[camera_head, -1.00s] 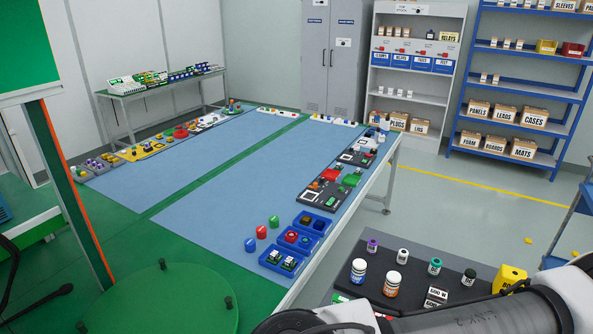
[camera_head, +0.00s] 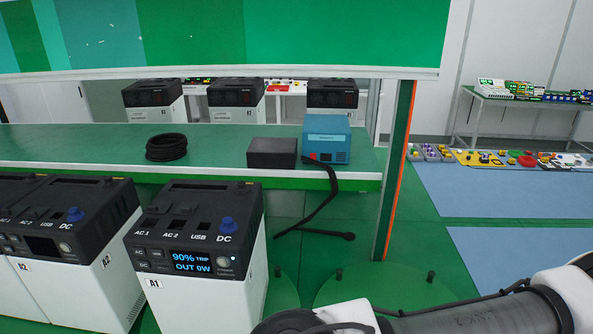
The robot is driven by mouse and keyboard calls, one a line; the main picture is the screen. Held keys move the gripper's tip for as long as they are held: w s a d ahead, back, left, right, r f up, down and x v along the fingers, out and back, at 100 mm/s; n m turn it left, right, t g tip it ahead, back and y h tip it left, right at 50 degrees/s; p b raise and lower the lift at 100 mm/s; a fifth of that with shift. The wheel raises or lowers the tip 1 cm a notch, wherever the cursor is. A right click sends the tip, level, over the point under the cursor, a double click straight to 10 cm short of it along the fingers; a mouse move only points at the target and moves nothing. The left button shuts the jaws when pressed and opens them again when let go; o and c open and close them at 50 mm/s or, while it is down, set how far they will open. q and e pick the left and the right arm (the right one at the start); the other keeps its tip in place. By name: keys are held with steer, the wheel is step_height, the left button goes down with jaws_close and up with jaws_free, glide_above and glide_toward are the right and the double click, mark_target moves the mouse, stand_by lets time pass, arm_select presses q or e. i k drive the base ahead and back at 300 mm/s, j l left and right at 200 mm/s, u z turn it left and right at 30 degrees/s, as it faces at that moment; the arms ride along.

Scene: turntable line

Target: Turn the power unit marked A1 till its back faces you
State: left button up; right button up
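The power unit marked A1 (camera_head: 196,256) stands at the lower middle-left in the head view. It is a white box with a black top and panel, a lit display reading 90% and OUT 0W, and a blue knob by DC. Its front, with the A1 label, faces me, turned slightly to the left. Its lower part is cut off by the picture's edge. One of my arms crosses the lower right corner. Neither gripper is in view.
A second power unit (camera_head: 68,249) stands close on the left. Behind is a green bench (camera_head: 222,138) with a coiled black cable (camera_head: 166,147), a dark box (camera_head: 272,153) and a blue device (camera_head: 327,138). A green disc with pegs (camera_head: 384,289) lies right of A1.

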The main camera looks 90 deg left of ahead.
mark_target(282, 294)
steer(key=u, duration=0.5)
steer(key=i+l+u, duration=0.1)
steer(key=u, duration=0.85)
steer(key=l+u, duration=0.1)
steer(key=u, duration=0.35)
steer(key=l+u, duration=0.1)
steer(key=u, duration=0.4)
steer(key=l+u, duration=0.15)
steer(key=u, duration=0.3)
steer(key=i, duration=0.05)
